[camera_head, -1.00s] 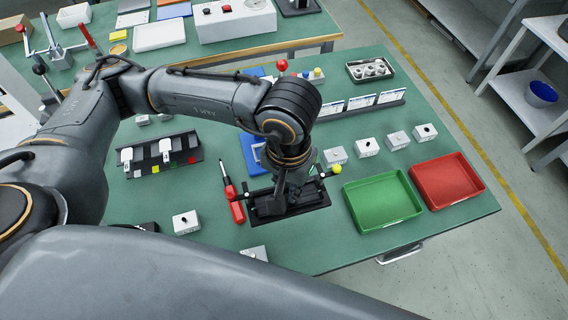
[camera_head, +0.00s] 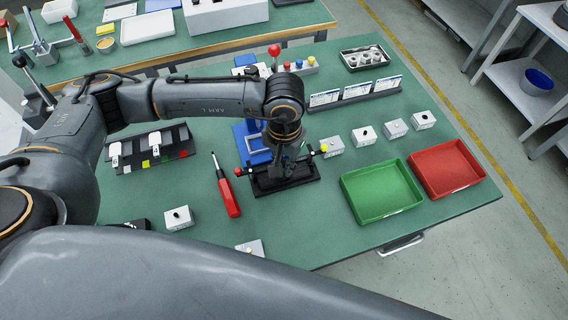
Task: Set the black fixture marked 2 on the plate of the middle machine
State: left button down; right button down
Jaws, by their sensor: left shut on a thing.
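My left gripper (camera_head: 287,165) is shut on a black fixture, a dark rectangular base (camera_head: 262,187) with a red ball at its left and a yellow ball at its right. The gripper hides the fixture's middle, and I cannot read a number on it. I cannot tell whether the fixture touches the surface below it. Just behind it stands a blue machine (camera_head: 240,134), partly hidden by my left arm; its plate is not clearly visible. A red ball knob (camera_head: 274,50) rises behind the arm. My right gripper is not in view.
A red-handled screwdriver (camera_head: 229,196) lies left of the fixture. A green tray (camera_head: 345,186) and a red tray (camera_head: 478,178) are to the right, with several small white blocks behind them. A black rack (camera_head: 125,168) is at left.

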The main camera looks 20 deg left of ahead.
pick_arm(q)
jog(key=shift+f, duration=0.1)
jog(key=c, duration=1.8)
grip_release()
jog(key=o, duration=0.4)
